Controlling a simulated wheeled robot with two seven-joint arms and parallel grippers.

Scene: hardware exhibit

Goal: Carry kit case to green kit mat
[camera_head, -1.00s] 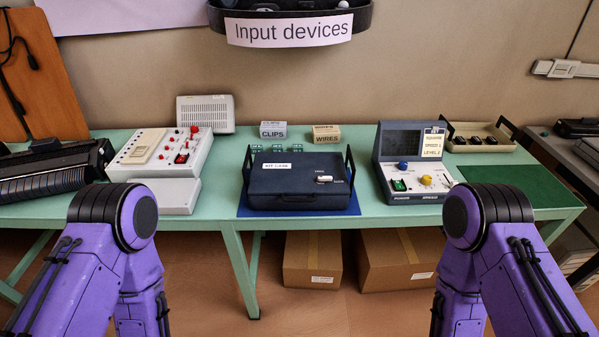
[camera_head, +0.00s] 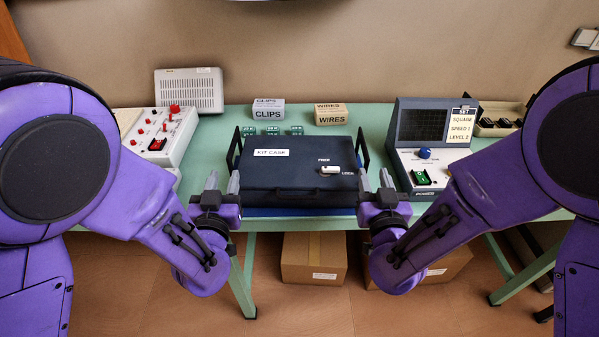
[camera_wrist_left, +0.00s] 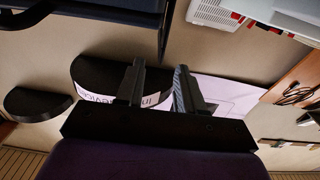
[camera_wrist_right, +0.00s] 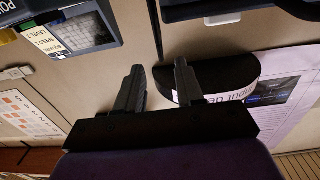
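The dark blue kit case (camera_head: 295,170), with a white label and a latch, lies closed on a blue mat (camera_head: 290,212) on the table. Black side handles stand up at its left (camera_head: 233,150) and right (camera_head: 363,146). My left gripper (camera_head: 222,180) is open and empty by the case's front left corner. My right gripper (camera_head: 376,178) is open and empty by its front right corner. The left wrist view (camera_wrist_left: 160,85) and right wrist view (camera_wrist_right: 159,80) show both pairs of fingers apart. The green kit mat cannot be seen now; my right arm covers that part of the table.
A console with a dark screen (camera_head: 424,122) stands right of the case. A white control box (camera_head: 165,135) stands to the left. CLIPS (camera_head: 268,110) and WIRES (camera_head: 331,115) boxes stand behind. Cardboard boxes (camera_head: 314,258) are under the table (camera_head: 370,115).

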